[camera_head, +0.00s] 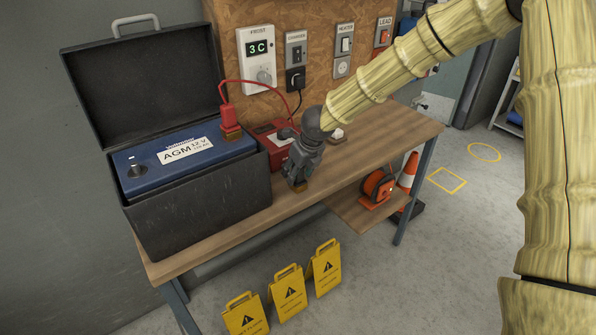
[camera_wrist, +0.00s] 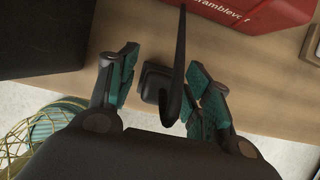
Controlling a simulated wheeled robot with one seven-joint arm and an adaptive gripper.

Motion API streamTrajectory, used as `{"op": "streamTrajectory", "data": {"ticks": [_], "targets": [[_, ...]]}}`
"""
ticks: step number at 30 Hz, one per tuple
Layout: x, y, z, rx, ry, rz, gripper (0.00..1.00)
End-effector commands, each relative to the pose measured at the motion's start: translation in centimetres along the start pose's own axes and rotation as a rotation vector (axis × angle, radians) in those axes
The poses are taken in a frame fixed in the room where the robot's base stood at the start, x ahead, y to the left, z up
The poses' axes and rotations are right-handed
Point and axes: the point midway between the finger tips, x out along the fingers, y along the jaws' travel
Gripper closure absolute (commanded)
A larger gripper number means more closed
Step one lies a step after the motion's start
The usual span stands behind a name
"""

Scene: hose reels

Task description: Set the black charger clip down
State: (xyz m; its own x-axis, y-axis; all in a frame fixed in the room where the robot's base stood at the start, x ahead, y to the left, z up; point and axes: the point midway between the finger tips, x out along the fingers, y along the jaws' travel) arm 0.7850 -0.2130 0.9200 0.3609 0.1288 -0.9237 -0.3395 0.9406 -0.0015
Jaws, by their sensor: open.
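My gripper (camera_head: 303,167) points down over the front part of the wooden bench, right of the battery box. In the wrist view its teal-padded fingers (camera_wrist: 163,92) stand apart. The black charger clip (camera_wrist: 157,83) is between them, with a dark curved handle or cable crossing in front. Gaps show between the fingers and the clip. In the head view the clip is mostly hidden by the gripper; its copper-coloured jaw end (camera_head: 297,188) shows low, seemingly at the bench top. The red clip (camera_head: 229,118) sits on the blue battery (camera_head: 170,162).
The open black battery box (camera_head: 190,212) is left of my gripper. The red charger (camera_head: 272,150) stands behind it, also in the wrist view (camera_wrist: 270,12). Yellow signs (camera_head: 290,292) stand below, in front.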

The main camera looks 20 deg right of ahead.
Motion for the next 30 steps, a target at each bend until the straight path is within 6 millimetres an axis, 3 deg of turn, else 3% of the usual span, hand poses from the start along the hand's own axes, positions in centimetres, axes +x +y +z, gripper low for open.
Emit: {"op": "streamTrajectory", "data": {"ticks": [5, 21, 30], "targets": [[-1.2, -0.1, 0.1, 0.001, -0.001, 0.0, 0.5], [-10.1, 0.0, 0.1, 0.001, -0.002, 0.001, 0.5], [-12.2, 0.0, 0.1, 0.0, -0.001, 0.0, 0.5]]}}
